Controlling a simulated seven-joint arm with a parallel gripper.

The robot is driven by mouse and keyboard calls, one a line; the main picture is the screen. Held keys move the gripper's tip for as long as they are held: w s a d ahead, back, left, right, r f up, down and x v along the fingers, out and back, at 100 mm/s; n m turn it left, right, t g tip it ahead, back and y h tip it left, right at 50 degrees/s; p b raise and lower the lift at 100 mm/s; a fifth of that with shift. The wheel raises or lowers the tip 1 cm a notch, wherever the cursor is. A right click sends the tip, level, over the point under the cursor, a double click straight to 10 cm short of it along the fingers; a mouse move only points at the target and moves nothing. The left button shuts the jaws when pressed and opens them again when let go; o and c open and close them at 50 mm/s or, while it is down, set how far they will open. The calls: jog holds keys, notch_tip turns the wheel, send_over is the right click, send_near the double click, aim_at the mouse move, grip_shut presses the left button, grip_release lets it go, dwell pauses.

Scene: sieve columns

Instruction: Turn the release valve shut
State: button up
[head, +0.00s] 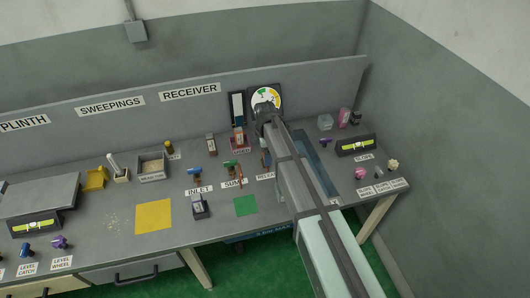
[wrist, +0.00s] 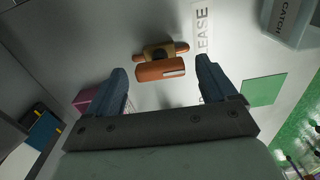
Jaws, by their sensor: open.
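The release valve (wrist: 160,68) shows in the wrist view as an orange bar handle with a pale stripe, in front of a brass-coloured body with orange stubs at both ends. The handle lies roughly in line with the stubs. A label reading "RELEASE" (wrist: 203,30), partly cut off, lies to its right. My gripper (wrist: 162,70) is open, one blue finger on each side of the handle, with gaps to both. In the head view the valve (head: 265,158) is small and partly hidden beside my arm, and my fingers cannot be made out.
A pale catch container (wrist: 296,22) and a green square (wrist: 264,90) lie to the right in the wrist view; a magenta block (wrist: 90,101) is at left. In the head view, the inlet valve (head: 195,170) stands left, and a round gauge (head: 265,97) is behind.

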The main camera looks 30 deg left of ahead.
jog(key=shift+c, duration=0.5)
jog(key=c, duration=1)
jog(key=shift+o, duration=0.2)
jog(key=m, duration=0.4)
jog(key=shift+m, duration=0.4)
jog(key=m, duration=0.9)
jog(key=shift+f, duration=0.1)
jog(key=shift+m, duration=1.8)
